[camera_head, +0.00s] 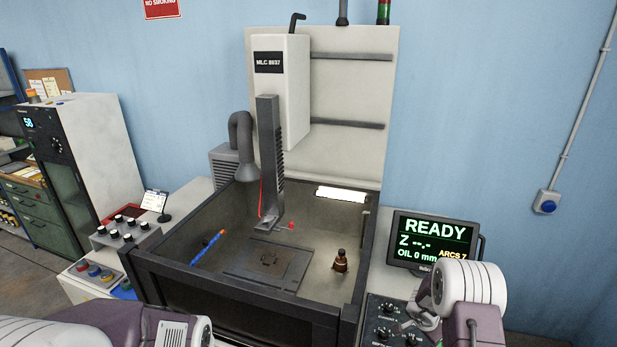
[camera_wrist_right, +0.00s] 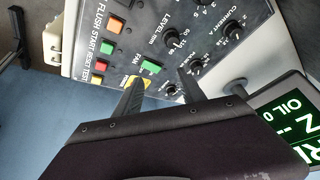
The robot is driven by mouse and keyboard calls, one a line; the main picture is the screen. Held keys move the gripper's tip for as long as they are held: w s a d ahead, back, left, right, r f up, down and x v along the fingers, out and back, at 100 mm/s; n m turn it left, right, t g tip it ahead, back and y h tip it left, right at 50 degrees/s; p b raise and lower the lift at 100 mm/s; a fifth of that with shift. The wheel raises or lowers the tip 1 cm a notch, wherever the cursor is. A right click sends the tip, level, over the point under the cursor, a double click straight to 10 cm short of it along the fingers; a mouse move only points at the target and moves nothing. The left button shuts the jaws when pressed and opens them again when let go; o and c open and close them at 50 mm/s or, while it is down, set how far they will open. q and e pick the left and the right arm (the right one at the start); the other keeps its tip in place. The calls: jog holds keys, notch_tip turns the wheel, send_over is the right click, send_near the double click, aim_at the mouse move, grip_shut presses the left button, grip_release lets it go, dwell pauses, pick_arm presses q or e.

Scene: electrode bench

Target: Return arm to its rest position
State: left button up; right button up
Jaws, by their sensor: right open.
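My right arm (camera_head: 470,285) reaches in from the lower right in the head view, in front of the monitor. Its gripper shows in the wrist view (camera_wrist_right: 163,88), with two dark fingers spread apart and nothing between them. The fingertips are in front of the control panel (camera_wrist_right: 185,20), over its lower part near a yellow patch and a green button. I cannot tell whether they touch it. Parts of my left arm (camera_head: 110,325) show at the bottom left of the head view; its gripper is out of the picture.
The machine tank (camera_head: 325,312) fills the middle, holding a small brown bottle (camera_head: 340,261) and a blue nozzle (camera_head: 208,247). The monitor (camera_head: 433,243) reads READY and stands close to my right arm. A button box (camera_head: 100,285) is at left.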

jog(key=s+a+r+n+t+y+b, duration=0.1)
jog(key=a+n+y+b, duration=0.2)
jog(key=a, duration=0.4)
jog(key=s+a+r+n+t+y+b, duration=0.1)
jog(key=a+n+t+b, duration=0.15)
jog(key=a+b, duration=0.4)
jog(key=s+a+f+n+g+b, duration=0.2)
jog(key=s+n+b, duration=0.1)
jog(key=s, duration=0.7)
jog(key=s+a+f+n+g+b, duration=0.2)
jog(key=s+n+g, duration=0.1)
jog(key=s, duration=0.6)
jog(key=shift+s+n+b, duration=0.4)
jog(key=shift+n, duration=0.05)
jog(key=shift+w+f, duration=0.1)
